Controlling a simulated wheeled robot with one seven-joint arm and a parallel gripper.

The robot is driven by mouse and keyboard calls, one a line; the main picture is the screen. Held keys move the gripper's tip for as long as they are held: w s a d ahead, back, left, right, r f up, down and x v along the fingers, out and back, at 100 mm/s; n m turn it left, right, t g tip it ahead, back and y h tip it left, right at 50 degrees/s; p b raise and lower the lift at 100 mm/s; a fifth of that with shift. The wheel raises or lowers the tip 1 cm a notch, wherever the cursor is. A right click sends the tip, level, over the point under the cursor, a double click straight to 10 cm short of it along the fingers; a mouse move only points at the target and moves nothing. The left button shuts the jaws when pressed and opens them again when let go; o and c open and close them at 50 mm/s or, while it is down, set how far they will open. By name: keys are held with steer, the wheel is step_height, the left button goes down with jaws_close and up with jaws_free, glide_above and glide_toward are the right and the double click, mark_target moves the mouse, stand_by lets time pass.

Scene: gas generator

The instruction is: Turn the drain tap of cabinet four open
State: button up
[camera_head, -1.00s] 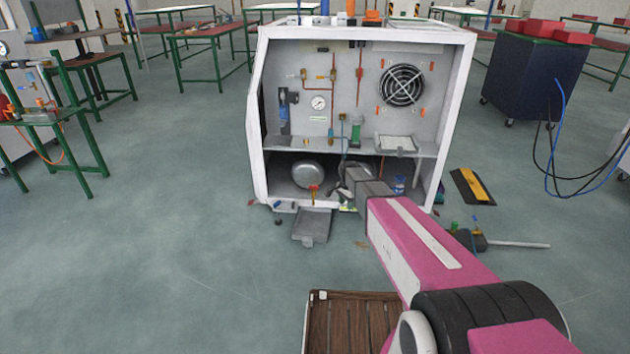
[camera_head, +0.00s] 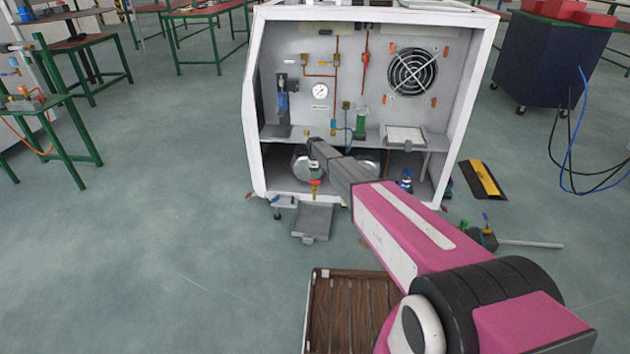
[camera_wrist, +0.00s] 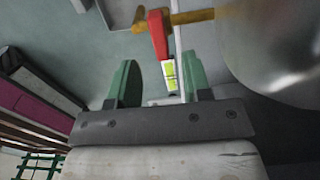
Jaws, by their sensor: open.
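The open-fronted white cabinet (camera_head: 252,110) stands ahead in the head view. The drain tap (camera_head: 315,186), with a red handle and brass body, is at its lower front edge, left of centre. In the wrist view the red tap handle (camera_wrist: 158,36) lies just beyond the gap between my fingertips, on a brass pipe (camera_wrist: 192,17). My gripper (camera_wrist: 159,64) has two green fingers spread apart, with nothing held between them. Contact with the handle cannot be seen. In the head view my arm's end covers part of the cabinet's lower compartment and hides most of my gripper.
A silver tank (camera_wrist: 275,50) is close on the right of my gripper. A grey tray (camera_head: 313,220) lies on the floor below the tap. A yellow-and-black ramp (camera_head: 484,180) and a grey part with a rod (camera_head: 485,236) lie right. Floor at left is clear.

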mark_target(315, 182)
step_height(315, 182, down, 5)
steer(key=shift+f, duration=0.15)
jaws_close()
stand_by(0.4)
steer(key=n, duration=0.4)
steer(key=shift+n, duration=0.3)
steer(key=n, duration=0.4)
steer(key=shift+n, duration=0.3)
steer(key=n, duration=0.4)
steer(key=shift+n, duration=2.4)
